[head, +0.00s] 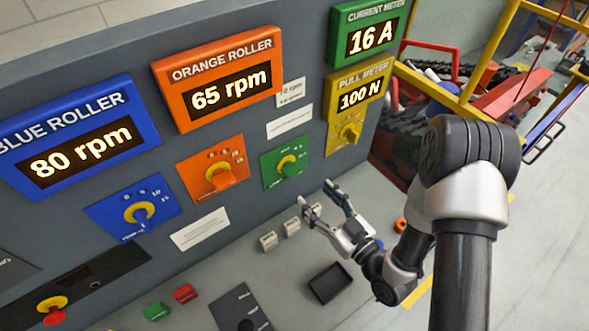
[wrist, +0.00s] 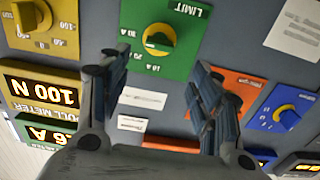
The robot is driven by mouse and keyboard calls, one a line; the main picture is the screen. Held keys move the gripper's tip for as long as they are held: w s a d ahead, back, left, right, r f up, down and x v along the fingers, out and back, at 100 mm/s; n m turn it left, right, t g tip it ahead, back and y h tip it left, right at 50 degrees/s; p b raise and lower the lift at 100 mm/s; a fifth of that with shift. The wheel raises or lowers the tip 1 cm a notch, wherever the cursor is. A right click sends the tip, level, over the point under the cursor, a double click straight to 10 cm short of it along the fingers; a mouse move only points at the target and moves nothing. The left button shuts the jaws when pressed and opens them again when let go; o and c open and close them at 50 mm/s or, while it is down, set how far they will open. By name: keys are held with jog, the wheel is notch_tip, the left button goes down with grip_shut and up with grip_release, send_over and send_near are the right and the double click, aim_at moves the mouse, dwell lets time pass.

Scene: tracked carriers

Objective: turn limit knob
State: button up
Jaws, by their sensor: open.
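The limit knob (head: 287,163) is a round yellow and green knob on a green plate on the grey panel. In the wrist view the limit knob (wrist: 158,39) sits at the top centre, with the word LIMIT and amp marks around it, and the picture is turned over. My gripper (head: 317,194) is open and empty, in front of the panel and below right of the knob in the head view. In the wrist view my gripper's two fingers (wrist: 153,75) are spread either side below the knob, apart from it. The current meter (head: 370,40) reads 16 A.
The yellow pull meter knob (head: 350,132), orange roller knob (head: 217,175) and blue roller knob (head: 139,211) flank the limit plate. A red and yellow stop button (head: 52,309) is at lower left. A black tray (head: 329,283) and small blocks lie below the panel.

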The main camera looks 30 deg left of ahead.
aim_at(296, 174)
jog(key=x, duration=1.1)
jog(key=shift+d, duration=0.1)
jog(key=shift+c, duration=0.5)
jog(key=c, duration=1)
